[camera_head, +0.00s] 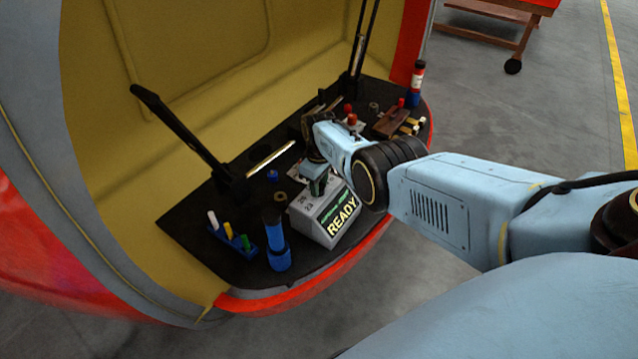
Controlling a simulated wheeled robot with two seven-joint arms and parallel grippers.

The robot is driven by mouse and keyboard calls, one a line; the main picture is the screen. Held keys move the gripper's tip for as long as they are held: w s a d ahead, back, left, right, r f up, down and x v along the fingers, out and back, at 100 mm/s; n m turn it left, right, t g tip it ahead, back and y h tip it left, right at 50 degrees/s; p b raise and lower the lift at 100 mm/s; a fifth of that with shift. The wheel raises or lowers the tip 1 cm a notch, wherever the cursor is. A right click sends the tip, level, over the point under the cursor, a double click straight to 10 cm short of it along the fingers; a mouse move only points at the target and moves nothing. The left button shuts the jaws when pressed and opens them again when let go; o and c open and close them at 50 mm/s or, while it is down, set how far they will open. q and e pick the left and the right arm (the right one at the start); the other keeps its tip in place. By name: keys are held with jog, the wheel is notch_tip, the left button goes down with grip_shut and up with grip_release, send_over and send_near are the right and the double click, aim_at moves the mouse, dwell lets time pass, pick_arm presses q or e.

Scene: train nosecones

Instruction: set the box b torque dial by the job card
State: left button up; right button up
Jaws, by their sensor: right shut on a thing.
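A grey box (318,222) stands at the front edge of the black shelf, with a lit READY display on its front and small numbers on its top. I cannot read a letter b on it. My right gripper (318,186) reaches down from the right onto the box's top. It is shut on the torque dial there, and the fingers and wrist hide most of the dial, so its setting cannot be read. I cannot make out a job card. My left gripper is not in view.
A blue bottle-like tool (276,240) stands close left of the box. A blue rack (232,236) holds several coloured pegs. A black strut (185,132) slants over the shelf's left side.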

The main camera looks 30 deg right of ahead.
jog(key=shift+n, duration=0.8)
jog(key=o, duration=1)
jog(key=shift+c, duration=0.2)
